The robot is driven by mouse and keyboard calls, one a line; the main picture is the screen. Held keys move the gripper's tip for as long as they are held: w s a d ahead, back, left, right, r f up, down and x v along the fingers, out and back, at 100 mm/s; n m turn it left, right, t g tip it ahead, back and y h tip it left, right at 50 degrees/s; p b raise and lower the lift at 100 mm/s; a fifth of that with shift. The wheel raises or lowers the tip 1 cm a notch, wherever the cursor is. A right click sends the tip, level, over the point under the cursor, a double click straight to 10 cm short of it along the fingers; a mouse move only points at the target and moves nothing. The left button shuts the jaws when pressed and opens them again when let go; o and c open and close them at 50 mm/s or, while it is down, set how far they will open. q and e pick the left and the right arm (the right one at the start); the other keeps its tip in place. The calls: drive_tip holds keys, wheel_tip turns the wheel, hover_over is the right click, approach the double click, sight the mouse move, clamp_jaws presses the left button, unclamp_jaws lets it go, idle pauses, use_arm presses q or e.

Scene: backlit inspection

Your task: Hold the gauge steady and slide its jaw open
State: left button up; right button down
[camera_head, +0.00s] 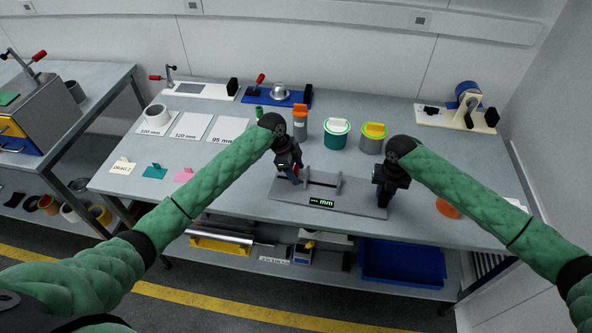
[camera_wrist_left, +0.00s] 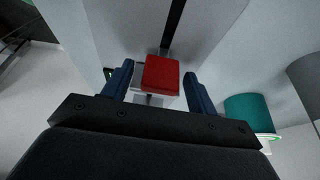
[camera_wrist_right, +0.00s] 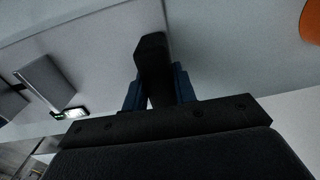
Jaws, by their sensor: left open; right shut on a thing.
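The gauge (camera_head: 345,205) is a grey plate with upright jaws, a dark rail and a small lit "mm" display (camera_head: 321,202) near the table's front. My left gripper (camera_head: 292,178) is open at the gauge's left end. In the left wrist view a red block (camera_wrist_left: 161,75) sits between its spread fingers, with gaps on both sides. My right gripper (camera_head: 383,198) is at the gauge's right end, shut on a black handle (camera_wrist_right: 151,58). The fingers mostly hide the red block and handle in the head view.
Behind the gauge stand an orange-topped container (camera_head: 300,122), a teal tin (camera_head: 337,134) and a grey tin (camera_head: 371,139). Labelled white cards (camera_head: 191,127) lie at the left. An orange disc (camera_head: 447,208) lies right of my right gripper. The table's front edge is close.

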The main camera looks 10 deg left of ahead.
use_arm(q)
drive_tip(key=shift+c, duration=0.2)
use_arm(e)
drive_tip(key=shift+s+f, duration=0.1)
drive_tip(key=shift+f, duration=0.05)
use_arm(q)
clamp_jaws()
drive_tip(key=shift+w+a, duration=0.1)
drive_tip(key=shift+a, duration=2.15)
drive_tip(key=shift+o, duration=0.2)
unclamp_jaws()
drive_tip(key=shift+r, duration=0.1)
drive_tip(key=v, duration=1.2)
drive_tip(key=shift+d, duration=0.1)
